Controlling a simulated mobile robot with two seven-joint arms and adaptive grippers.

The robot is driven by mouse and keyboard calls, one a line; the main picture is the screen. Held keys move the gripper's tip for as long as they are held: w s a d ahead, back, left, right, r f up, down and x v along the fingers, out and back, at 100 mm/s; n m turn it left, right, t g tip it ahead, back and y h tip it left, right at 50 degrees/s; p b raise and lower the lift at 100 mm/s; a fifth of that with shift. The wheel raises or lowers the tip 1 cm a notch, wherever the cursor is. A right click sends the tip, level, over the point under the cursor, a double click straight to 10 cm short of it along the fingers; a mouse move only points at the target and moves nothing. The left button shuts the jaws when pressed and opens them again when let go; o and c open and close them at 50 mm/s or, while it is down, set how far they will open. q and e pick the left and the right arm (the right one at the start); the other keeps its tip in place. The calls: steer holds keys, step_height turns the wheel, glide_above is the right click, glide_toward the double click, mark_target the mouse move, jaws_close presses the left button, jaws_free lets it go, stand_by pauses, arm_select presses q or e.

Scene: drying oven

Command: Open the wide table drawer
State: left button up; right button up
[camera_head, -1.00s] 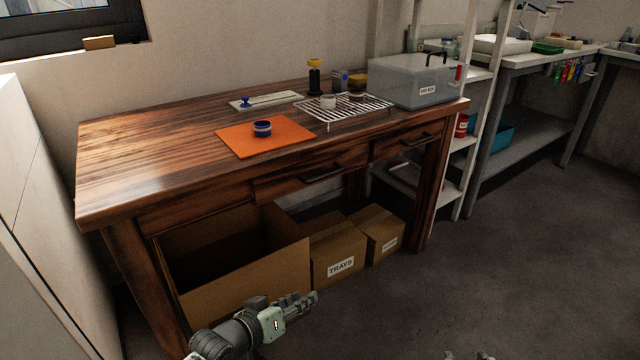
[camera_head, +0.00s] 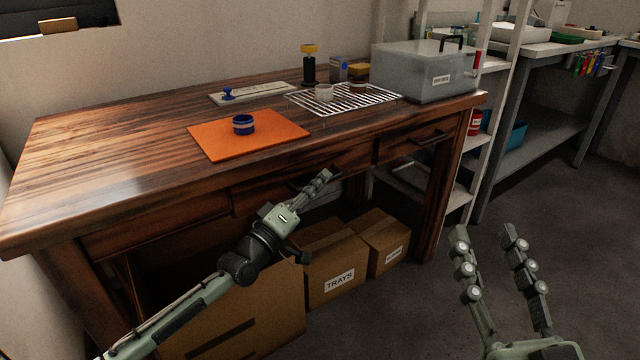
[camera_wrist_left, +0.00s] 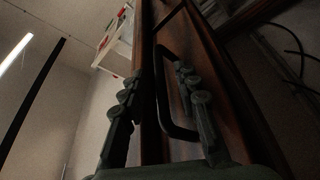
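The wide table drawer (camera_head: 252,197) is in the front of the dark wooden table and looks shut or nearly so. Its dark bar handle (camera_head: 341,167) is partly hidden by my left gripper (camera_head: 325,178) in the head view. In the left wrist view, the handle (camera_wrist_left: 162,95) runs lengthwise between the two fingers of my left gripper (camera_wrist_left: 160,85). These fingers are apart, and I cannot tell whether either touches the bar. My right gripper (camera_head: 484,235) is open and empty above the floor, right of the table.
A narrower drawer (camera_head: 405,150) with its own handle sits right of the wide one. Cardboard boxes (camera_head: 335,262) stand below. On the table are an orange mat (camera_head: 215,150), a wire rack (camera_head: 370,101) and a grey box (camera_head: 410,75). Floor on the right is clear.

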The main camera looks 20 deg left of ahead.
arm_select(q)
steer(key=shift+w+d+r, duration=0.15)
steer(key=shift+w, duration=0.35)
steer(key=shift+c, duration=0.4)
jaws_close()
